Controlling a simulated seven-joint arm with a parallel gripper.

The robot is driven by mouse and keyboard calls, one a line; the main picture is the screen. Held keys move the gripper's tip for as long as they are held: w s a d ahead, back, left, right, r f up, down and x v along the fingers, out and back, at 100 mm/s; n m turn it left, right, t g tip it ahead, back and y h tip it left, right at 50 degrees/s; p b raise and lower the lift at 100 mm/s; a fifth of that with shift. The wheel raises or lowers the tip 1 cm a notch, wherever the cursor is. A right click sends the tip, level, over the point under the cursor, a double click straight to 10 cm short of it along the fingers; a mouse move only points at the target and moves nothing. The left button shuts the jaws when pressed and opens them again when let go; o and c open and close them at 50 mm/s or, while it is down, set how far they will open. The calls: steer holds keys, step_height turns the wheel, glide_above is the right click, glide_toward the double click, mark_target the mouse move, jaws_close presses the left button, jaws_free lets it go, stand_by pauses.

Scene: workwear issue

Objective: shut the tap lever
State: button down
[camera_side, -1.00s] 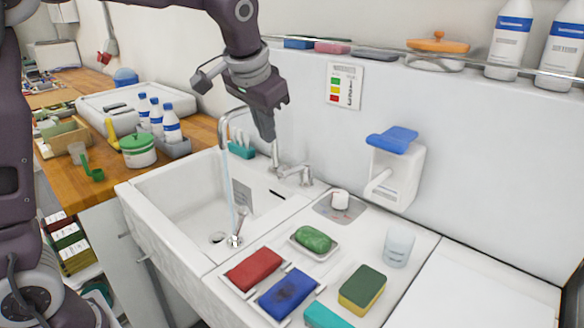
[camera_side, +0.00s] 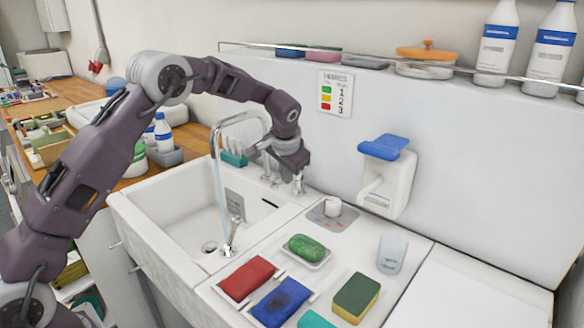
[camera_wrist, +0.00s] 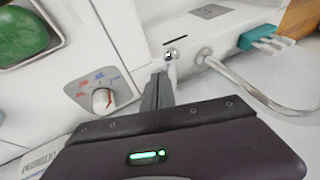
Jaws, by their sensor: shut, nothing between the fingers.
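The chrome tap (camera_side: 240,119) has a tall curved spout, and a stream of water runs from it into the white sink (camera_side: 185,207). Its spout also shows in the wrist view (camera_wrist: 245,90). My gripper (camera_side: 298,188) is shut and empty, fingers pointing down at the right side of the tap base, where the lever was visible a second ago. The gripper now mostly hides the lever in the side view. In the wrist view my fingertips (camera_wrist: 158,78) are beside a small chrome fitting (camera_wrist: 172,56), which seems part of the lever; I cannot tell whether they touch.
A white knob (camera_side: 333,207) on a grey plate is just right of my gripper. Green soap (camera_side: 307,247) in a dish, red and blue sponges, and a cup (camera_side: 392,253) stand in front. A wall dispenser (camera_side: 388,180) is to the right.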

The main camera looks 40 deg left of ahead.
mark_target(277, 182)
steer(key=shift+a+f, duration=0.4)
steer(key=shift+a, duration=0.15)
steer(key=shift+a, duration=0.1)
steer(key=shift+s+a+m+h, duration=0.1)
steer(key=shift+a+m+h, duration=0.2)
steer(key=shift+a+m, duration=0.4)
steer(key=shift+a, duration=0.35)
